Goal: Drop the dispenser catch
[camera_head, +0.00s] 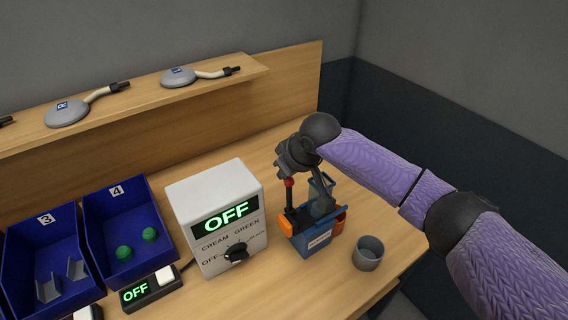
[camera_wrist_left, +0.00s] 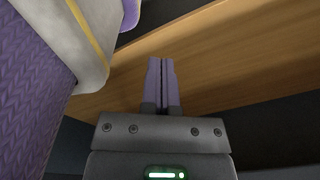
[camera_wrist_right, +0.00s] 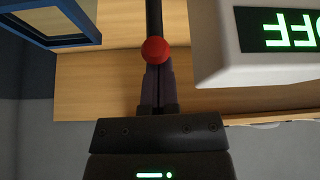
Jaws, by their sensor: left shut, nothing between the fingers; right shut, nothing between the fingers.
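The blue dispenser (camera_head: 318,236) stands on the bench right of the white control box, with orange parts at its sides. A dark rod with a red knob (camera_head: 289,183) rises at its left; the knob also shows in the right wrist view (camera_wrist_right: 155,50). I cannot tell which part is the catch. My right gripper (camera_wrist_right: 157,76) is shut and empty, pointing down with its fingertips at or just above the knob; I cannot tell if they touch. My left gripper (camera_wrist_left: 161,66) is shut and empty near a wooden edge, outside the head view.
The white control box (camera_head: 219,208) reads OFF. A grey cup (camera_head: 368,254) stands right of the dispenser near the bench edge. Blue bins 3 (camera_head: 47,246) and 4 (camera_head: 120,207) stand at left; bin 4 holds green pieces. A small switch unit (camera_head: 152,289) reads OFF.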

